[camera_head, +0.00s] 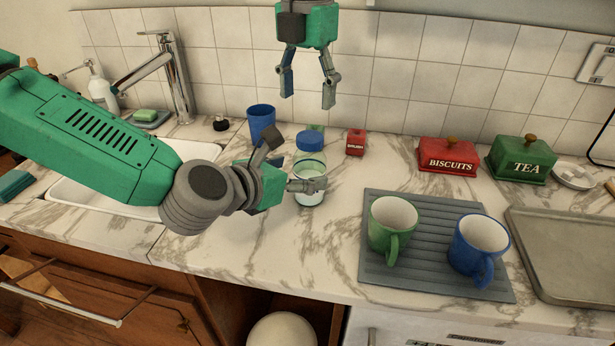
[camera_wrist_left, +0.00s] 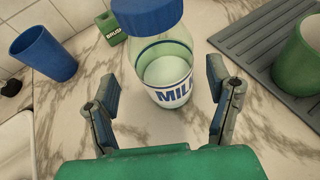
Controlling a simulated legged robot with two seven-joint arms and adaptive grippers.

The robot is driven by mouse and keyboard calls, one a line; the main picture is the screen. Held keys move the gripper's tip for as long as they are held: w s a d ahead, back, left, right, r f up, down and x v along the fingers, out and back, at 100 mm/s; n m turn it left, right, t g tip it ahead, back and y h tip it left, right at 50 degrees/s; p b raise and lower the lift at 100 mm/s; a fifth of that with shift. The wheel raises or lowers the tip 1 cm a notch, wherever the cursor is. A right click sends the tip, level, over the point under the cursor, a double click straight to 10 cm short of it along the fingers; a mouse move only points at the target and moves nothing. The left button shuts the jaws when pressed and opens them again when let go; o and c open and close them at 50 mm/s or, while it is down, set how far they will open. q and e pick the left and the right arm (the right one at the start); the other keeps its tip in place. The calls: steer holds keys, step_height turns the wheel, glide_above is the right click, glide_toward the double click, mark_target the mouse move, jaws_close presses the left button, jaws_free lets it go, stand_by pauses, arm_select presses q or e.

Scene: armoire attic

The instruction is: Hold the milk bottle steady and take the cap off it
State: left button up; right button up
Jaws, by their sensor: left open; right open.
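The milk bottle (camera_head: 311,167) is clear glass with white milk inside and a blue cap (camera_head: 311,141) on top. It stands upright on the marble counter. In the left wrist view the bottle (camera_wrist_left: 167,75) shows its "MILK" label, with the blue cap (camera_wrist_left: 147,14) partly cut off at the top edge. My left gripper (camera_head: 298,162) is open at the bottle, with its fingers toward either side of it. In the left wrist view a gap shows between the fingers (camera_wrist_left: 163,108) and the bottle. My right gripper (camera_head: 308,98) is open and empty, pointing down above the cap.
A grey mat (camera_head: 428,268) with a green mug (camera_head: 392,224) and a blue mug (camera_head: 477,247) lies to the right. The sink (camera_head: 90,200) is at left.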

mark_target(301, 172)
arm_select(q)
steer(key=shift+x, duration=1.2)
arm_select(e)
steer(key=shift+d, duration=0.15)
arm_select(q)
steer(key=shift+w+d+f, duration=0.15)
steer(key=shift+w+d, duration=0.1)
steer(key=shift+d, duration=0.35)
arm_select(e)
steer(key=shift+d, duration=0.2)
arm_select(q)
steer(key=shift+a, duration=0.1)
